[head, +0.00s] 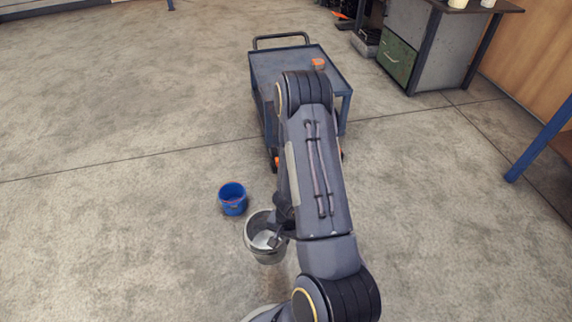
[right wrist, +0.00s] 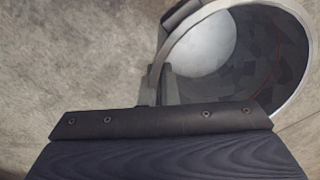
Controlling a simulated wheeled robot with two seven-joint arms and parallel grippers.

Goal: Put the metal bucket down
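The metal bucket (head: 262,250) is grey and open at the top, seen in the lower middle of the head view beside my right arm. My right gripper (head: 277,238) is at the bucket's right rim, partly hidden by my own arm. In the right wrist view the bucket (right wrist: 300,40) fills the upper right, its inside visible. The gripper's fingers (right wrist: 160,85) meet the bucket's left side there and look closed on its rim or handle; which of these I cannot tell. My left gripper is not in view.
A blue bucket (head: 233,200) stands on the concrete floor just left of and beyond the metal bucket. A blue-grey cart (head: 265,66) with an orange item (head: 318,63) on it stands farther back. The floor to the left is clear.

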